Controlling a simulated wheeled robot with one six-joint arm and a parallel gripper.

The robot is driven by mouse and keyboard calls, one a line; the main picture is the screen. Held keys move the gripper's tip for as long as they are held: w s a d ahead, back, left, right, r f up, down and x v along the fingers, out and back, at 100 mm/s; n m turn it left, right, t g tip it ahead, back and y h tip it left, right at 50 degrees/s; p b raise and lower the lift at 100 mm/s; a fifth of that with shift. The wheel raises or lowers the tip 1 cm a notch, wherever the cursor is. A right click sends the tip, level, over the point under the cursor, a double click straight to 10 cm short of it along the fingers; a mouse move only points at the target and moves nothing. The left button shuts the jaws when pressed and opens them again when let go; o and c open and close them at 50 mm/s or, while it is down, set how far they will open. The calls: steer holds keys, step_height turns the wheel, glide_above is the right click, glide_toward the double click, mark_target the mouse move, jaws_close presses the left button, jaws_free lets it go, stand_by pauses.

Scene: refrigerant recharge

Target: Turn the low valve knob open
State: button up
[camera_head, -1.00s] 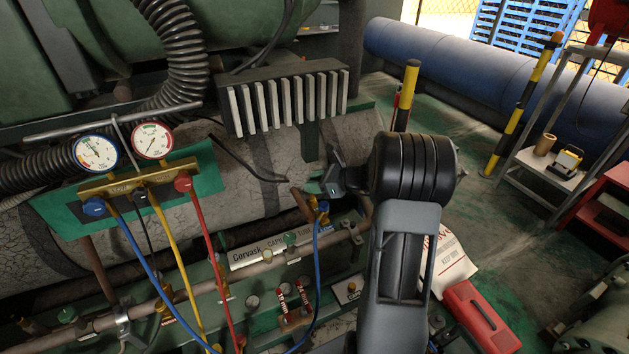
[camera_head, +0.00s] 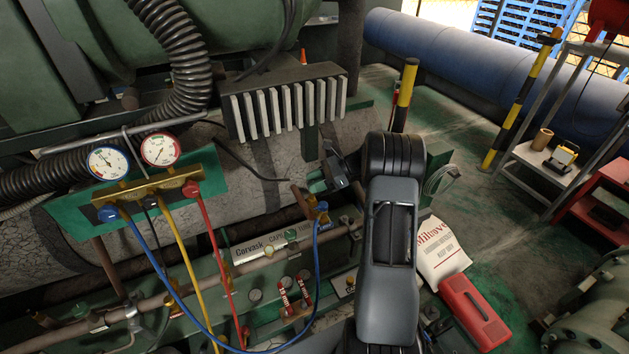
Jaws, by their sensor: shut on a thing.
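The gauge manifold (camera_head: 150,192) is a brass bar with two round dials, hanging in front of a green plate at the left. Its blue knob (camera_head: 107,213), on the low side, sits at the bar's left end; a red knob (camera_head: 191,188) sits at its right end. My gripper (camera_head: 326,180) is far to the right of the blue knob, not touching it. It is just above the blue hose fitting (camera_head: 321,207) on the machine's pipework. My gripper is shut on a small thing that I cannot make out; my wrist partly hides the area.
Blue (camera_head: 156,272), yellow (camera_head: 183,255) and red (camera_head: 215,255) hoses hang from the manifold. A finned block (camera_head: 290,100) juts out above my gripper. A red box (camera_head: 475,312) and white sack (camera_head: 442,252) lie on the right. Open floor lies behind them.

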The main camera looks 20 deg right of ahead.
stand_by(0.4)
steer(key=o, duration=0.9)
steer(key=v, duration=1.3)
steer(key=shift+d+r, duration=0.1)
steer(key=shift+d, duration=0.3)
